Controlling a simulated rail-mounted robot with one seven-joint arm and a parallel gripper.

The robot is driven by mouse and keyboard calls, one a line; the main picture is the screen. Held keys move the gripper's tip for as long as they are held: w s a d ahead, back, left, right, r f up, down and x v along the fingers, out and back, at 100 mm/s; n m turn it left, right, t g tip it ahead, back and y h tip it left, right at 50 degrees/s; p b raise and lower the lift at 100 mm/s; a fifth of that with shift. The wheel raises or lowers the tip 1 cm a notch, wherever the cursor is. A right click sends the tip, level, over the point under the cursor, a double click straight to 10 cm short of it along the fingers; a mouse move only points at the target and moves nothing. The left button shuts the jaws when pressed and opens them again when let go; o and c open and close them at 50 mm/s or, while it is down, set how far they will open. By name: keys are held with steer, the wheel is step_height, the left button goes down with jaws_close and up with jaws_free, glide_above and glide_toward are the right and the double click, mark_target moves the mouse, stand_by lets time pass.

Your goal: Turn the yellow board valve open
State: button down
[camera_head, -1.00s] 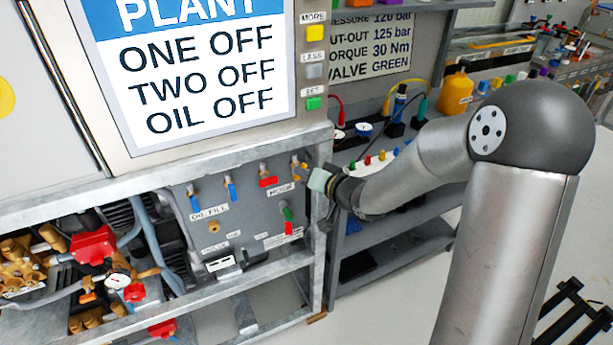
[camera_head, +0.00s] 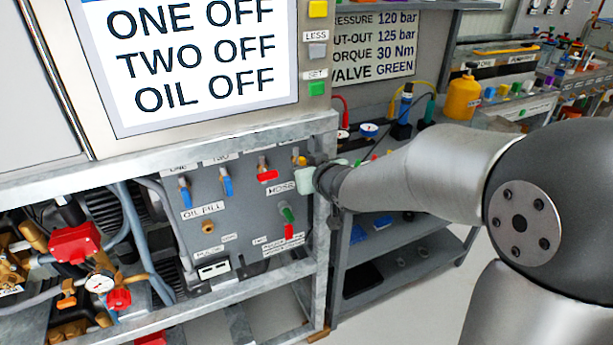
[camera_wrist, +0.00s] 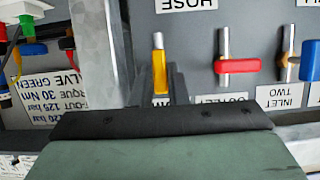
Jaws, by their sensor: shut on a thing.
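The yellow board valve (camera_head: 299,160) sits at the upper right of the grey valve board (camera_head: 240,190). In the wrist view, which is upside down, its yellow handle (camera_wrist: 160,72) lies lengthwise in the picture, in line with my fingers. My gripper (camera_wrist: 160,88) is shut on this handle, with a dark finger on each side. In the head view my gripper (camera_head: 308,176) reaches the board from the right and partly hides the valve's surroundings.
Left of it are a red-handled valve (camera_head: 267,176) and blue-handled valves (camera_head: 227,185). A green handle (camera_head: 286,213) is below. The steel frame post (camera_head: 322,240) stands close at the board's right edge. A shelf with hoses (camera_head: 400,120) is beyond.

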stand_by(0.3)
steer(key=c, duration=1.4)
jaws_free()
steer(key=shift+c, duration=0.2)
steer(key=p+v, duration=0.4)
steer(key=v, duration=1.3)
steer(key=shift+s, duration=0.25)
steer(key=shift+d, duration=0.1)
